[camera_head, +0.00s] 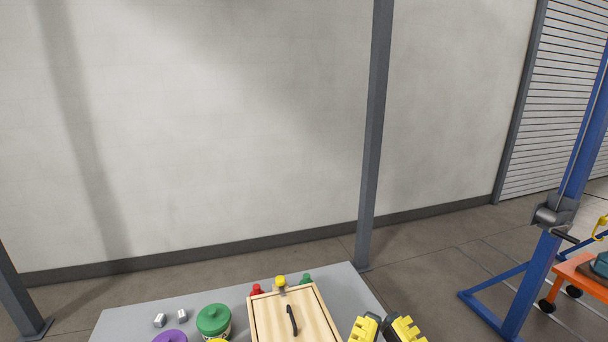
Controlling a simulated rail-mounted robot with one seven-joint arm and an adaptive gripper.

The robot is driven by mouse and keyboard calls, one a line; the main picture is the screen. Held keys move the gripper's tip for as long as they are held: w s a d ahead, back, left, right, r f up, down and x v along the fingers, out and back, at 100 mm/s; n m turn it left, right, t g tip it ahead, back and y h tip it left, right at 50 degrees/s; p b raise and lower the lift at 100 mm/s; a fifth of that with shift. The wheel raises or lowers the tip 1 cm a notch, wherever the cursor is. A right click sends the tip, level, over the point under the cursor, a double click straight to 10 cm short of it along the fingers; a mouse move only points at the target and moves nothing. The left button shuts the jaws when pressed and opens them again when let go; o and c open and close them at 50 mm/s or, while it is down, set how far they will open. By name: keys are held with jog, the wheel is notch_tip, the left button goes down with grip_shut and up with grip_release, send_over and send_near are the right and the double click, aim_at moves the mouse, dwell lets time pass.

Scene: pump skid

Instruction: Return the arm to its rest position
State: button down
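Yellow and dark parts of what looks like my gripper (384,330) show at the bottom edge, just right of a wooden box. The rest of the gripper and most of the arm are cut off below the picture. A narrow gap shows between the two yellow parts, but I cannot tell whether the fingers are open or shut. I see nothing held.
A grey table (126,322) bears the wooden box (270,317) with its dark handle, a green lidded jar (213,320), a purple lid (170,337) and small metal pieces (160,320). A grey post (375,130) stands behind; a blue frame (550,250) and orange cart (585,278) stand right.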

notch_tip(320, 180, up, 20)
jog(key=p, duration=1.7)
jog(key=shift+r, duration=0.25)
